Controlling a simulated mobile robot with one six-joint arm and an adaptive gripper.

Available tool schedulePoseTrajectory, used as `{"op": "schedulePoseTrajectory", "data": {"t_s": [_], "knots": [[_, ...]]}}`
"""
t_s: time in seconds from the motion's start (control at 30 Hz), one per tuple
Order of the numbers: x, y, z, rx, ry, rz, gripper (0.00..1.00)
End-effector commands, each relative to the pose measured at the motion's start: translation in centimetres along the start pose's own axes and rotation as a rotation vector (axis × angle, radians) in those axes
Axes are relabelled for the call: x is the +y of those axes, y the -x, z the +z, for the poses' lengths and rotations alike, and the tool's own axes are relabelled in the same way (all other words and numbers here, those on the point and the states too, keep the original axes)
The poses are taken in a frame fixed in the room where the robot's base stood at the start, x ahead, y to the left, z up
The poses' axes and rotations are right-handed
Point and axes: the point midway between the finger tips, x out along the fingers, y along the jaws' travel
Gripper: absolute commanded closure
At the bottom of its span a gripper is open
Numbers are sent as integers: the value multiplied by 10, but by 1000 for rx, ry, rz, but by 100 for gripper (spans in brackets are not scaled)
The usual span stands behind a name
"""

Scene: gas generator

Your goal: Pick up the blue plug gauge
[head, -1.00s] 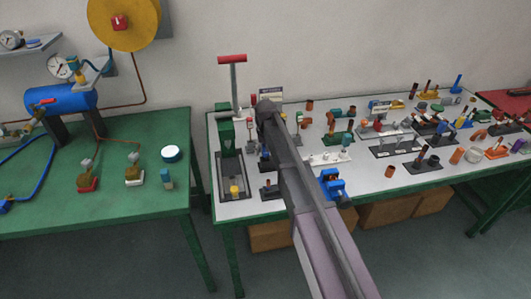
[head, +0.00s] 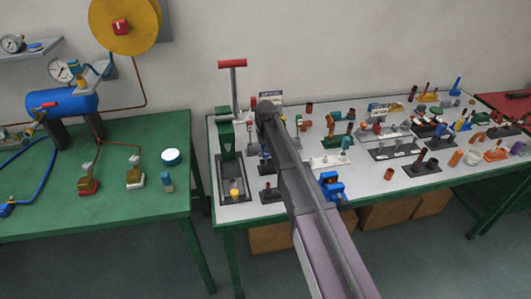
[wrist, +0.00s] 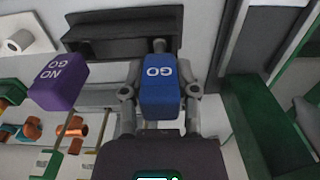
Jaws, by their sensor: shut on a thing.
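The blue plug gauge (wrist: 162,85) shows in the wrist view as a blue block marked GO, with a short grey pin at its far end. My gripper (wrist: 160,98) is closed around it, one finger on each side. The pin end is close to a black stand (wrist: 115,38); I cannot tell whether it still touches it. A purple gauge (wrist: 58,82) marked NO GO is to the left, apart from my fingers. In the head view my arm hides the gripper and the gauge.
A green press (head: 227,140) with a red-handled lever stands left of my arm on the white-topped table (head: 385,187). A blue vise-like tool (head: 331,186) is just right of my arm. Several small stands and parts crowd the table's right side.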

Motion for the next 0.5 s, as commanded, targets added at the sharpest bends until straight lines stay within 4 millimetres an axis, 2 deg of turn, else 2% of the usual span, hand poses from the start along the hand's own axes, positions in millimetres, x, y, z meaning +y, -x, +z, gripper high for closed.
{"op": "schedulePoseTrajectory", "data": {"t_s": [0.5], "knots": [[0, 56, 0, 0, 0, 0, 95]]}}
